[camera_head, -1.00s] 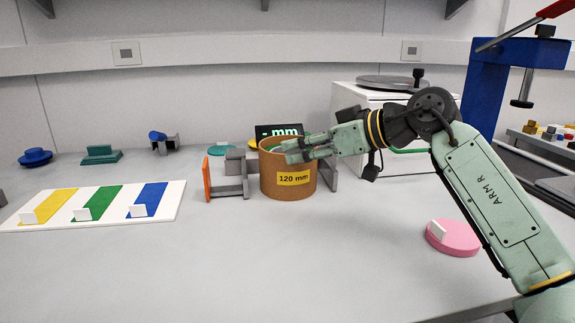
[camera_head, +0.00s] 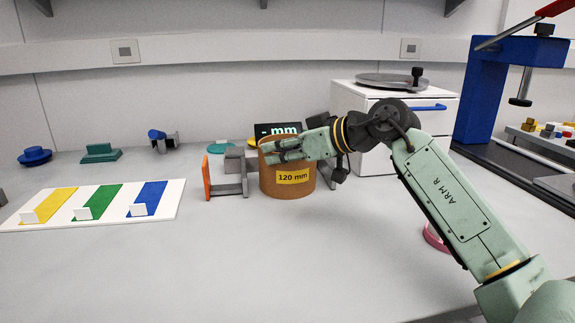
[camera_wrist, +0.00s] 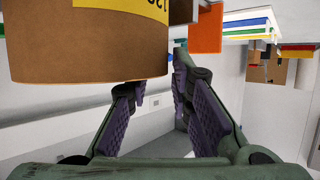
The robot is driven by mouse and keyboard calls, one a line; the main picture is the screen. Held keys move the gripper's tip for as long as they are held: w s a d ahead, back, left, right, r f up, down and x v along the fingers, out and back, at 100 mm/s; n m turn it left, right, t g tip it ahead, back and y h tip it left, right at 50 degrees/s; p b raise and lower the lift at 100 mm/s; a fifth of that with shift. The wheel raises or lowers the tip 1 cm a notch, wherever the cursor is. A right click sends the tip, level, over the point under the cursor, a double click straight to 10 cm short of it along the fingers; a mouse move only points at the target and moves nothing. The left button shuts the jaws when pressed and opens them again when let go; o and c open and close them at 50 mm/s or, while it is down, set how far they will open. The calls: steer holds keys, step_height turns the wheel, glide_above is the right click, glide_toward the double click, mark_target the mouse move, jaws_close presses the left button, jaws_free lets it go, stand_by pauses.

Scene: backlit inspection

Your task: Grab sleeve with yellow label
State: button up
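The sleeve (camera_head: 284,191) is a brown cylinder with a yellow label reading "120 mm".
The grey jig (camera_head: 229,187) with an orange plate (camera_head: 206,177) is left of the sleeve. A display (camera_head: 280,130) stands behind it. A white drawer cabinet (camera_head: 374,158) is behind my arm. A pink disc (camera_head: 434,238) is mostly hidden by my arm. The front middle of the table is clear.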

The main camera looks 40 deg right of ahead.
jaws_close()
steer(key=shift+r, duration=0.15)
stand_by(0.5)
